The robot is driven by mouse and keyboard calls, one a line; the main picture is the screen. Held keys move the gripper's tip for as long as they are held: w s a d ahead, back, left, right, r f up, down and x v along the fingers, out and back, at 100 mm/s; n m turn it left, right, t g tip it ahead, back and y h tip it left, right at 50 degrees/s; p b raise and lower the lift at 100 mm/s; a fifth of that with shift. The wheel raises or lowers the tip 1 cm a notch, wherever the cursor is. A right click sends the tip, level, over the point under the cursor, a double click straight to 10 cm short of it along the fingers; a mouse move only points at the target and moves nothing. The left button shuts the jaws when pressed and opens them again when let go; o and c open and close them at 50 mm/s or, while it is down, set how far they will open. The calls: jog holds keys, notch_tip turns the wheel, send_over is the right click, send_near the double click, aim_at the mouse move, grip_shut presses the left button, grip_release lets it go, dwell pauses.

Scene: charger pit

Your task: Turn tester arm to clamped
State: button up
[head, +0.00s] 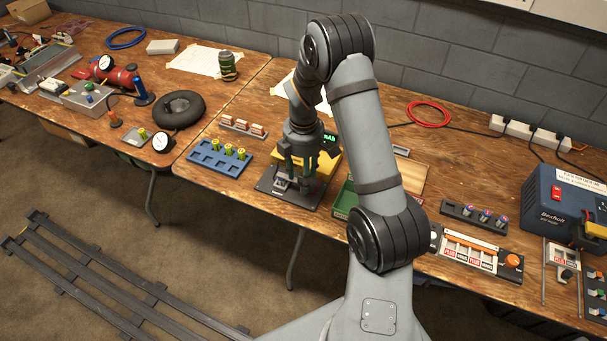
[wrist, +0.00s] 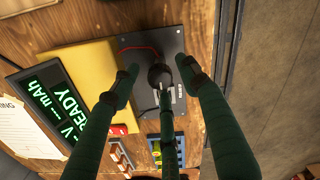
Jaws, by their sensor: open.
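The tester has a dark base plate (head: 268,186), a yellow body (head: 320,168) and a small green-lit display (head: 331,138). In the wrist view the plate (wrist: 174,42) carries a red wire, and the display (wrist: 52,103) reads READY with mAh. A black round knob (wrist: 160,76), seemingly the end of the tester arm, shows above the plate. I cannot tell the arm's angle. My gripper (head: 291,181) points down over the plate, open. In the wrist view its two outer fingers stand on either side of the knob, and a slim green middle finger reaches close below it.
A blue tray (head: 207,159) with several yellow-green cells stands left of the tester. Behind it is a small rack (head: 243,128). A green tray (head: 343,201) stands close on the right, by a wooden tray (head: 411,176). The table's front edge is near the plate.

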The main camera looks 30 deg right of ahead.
notch_tip(320, 180, up, 12)
dwell(0.6)
notch_tip(320, 180, down, 12)
jog(key=shift+r, duration=0.1)
jog(key=shift+d, duration=0.1)
dwell(0.6)
